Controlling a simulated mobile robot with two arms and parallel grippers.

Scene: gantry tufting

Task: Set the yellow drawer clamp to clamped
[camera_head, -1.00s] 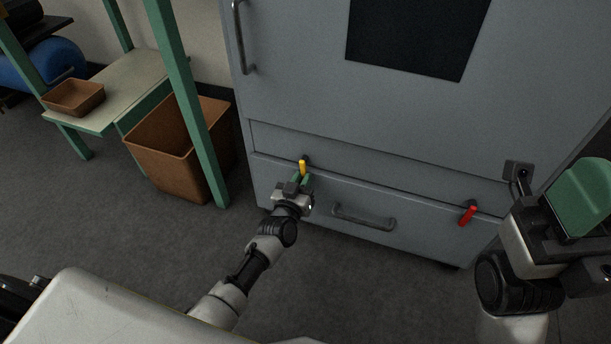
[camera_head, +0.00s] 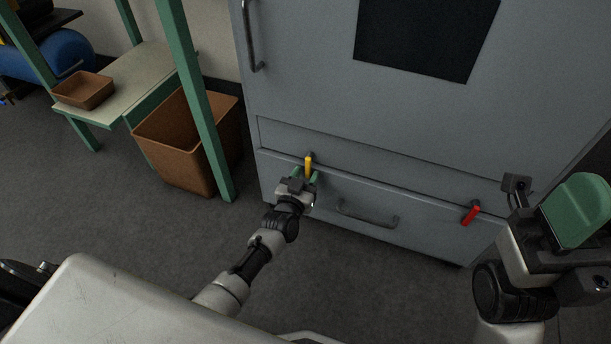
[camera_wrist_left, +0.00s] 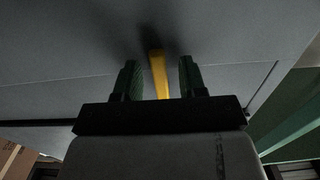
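The yellow drawer clamp (camera_head: 309,163) is a small lever at the top left edge of the grey cabinet's bottom drawer (camera_head: 420,228). In the left wrist view the yellow clamp (camera_wrist_left: 158,74) stands between the two green fingers, with a gap on each side. My left gripper (camera_head: 306,176) is open around or just in front of the lever; its fingers also show in the left wrist view (camera_wrist_left: 157,80). The lever's lower end is hidden behind the gripper body. My right gripper (camera_head: 570,215) is at the right edge; its finger opening cannot be made out.
A red clamp (camera_head: 471,214) hangs at the drawer's right side. A drawer handle (camera_head: 368,215) lies between the clamps. A brown bin (camera_head: 185,140) and a green-framed bench (camera_head: 130,85) with a brown tray (camera_head: 84,90) stand to the left. The floor before the drawer is clear.

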